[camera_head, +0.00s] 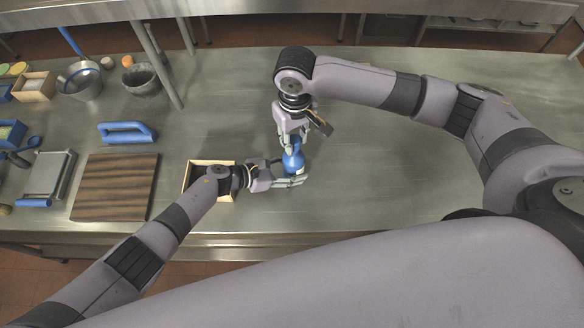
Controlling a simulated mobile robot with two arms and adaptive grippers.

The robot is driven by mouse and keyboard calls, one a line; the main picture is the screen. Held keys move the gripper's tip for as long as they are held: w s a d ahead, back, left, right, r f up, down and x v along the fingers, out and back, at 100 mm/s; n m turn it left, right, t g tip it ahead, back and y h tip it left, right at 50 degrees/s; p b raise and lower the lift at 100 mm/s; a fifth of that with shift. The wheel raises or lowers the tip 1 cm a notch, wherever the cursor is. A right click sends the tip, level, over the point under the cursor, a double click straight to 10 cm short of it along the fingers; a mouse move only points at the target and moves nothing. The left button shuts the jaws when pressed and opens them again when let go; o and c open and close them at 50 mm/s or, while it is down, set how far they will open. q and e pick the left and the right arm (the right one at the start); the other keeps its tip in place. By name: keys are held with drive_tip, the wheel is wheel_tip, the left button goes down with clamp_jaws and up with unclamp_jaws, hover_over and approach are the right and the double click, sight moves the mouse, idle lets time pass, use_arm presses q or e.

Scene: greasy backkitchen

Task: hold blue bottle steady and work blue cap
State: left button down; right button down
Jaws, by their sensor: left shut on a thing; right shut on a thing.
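The blue bottle (293,162) stands on the steel counter, slightly right of the wooden box. A small pale patch shows low on its side. My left gripper (291,180) reaches in from the left and is shut around the lower part of the bottle. My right gripper (291,140) comes down from above and is shut at the bottle's top, on the blue cap (291,145). The fingers hide most of the cap, and I cannot tell whether it is loose or seated.
A wooden box (188,178) sits partly under my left arm. The counter to the right is clear.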

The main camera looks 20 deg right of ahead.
drive_tip(key=shift+f, duration=0.2)
drive_tip(key=shift+f, duration=1.5)
